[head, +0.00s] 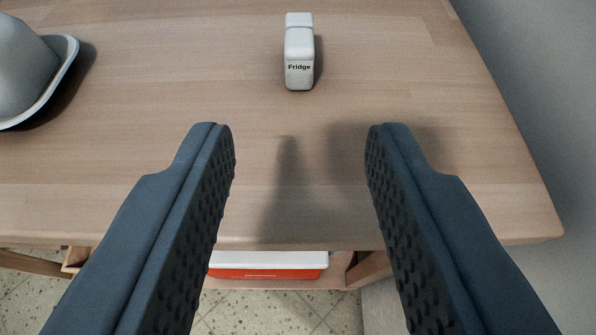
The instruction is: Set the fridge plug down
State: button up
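The fridge plug (299,55) is a small white block with the black word "Fridge" on its near face. It stands on the wooden table (180,170), at the top middle of the head view. My gripper (300,145) is open, with its two dark padded fingers wide apart. The fingertips are nearer to me than the plug, and nothing is between them. The plug is beyond the gap, clear of both fingers. Finger shadows fall on the table top.
A grey rounded object (25,70) sits on a white-rimmed dish (68,60) at the left. A grey wall (540,100) borders the table's right edge. Below the front edge, a red and white box (268,265) shows above the speckled floor. The table around the plug is clear.

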jog(key=shift+s, duration=0.2)
jog(key=s+r+t, duration=0.1)
jog(key=s+r, duration=0.5)
jog(key=r, duration=0.4)
jog(key=s+r+t, duration=0.1)
jog(key=s+r, duration=0.4)
jog(key=r, duration=0.4)
jog(key=s+r+t, duration=0.2)
jog(key=s+r, duration=1.1)
jog(key=s, duration=0.3)
jog(key=shift+s+a, duration=0.25)
jog(key=shift+s, duration=0.15)
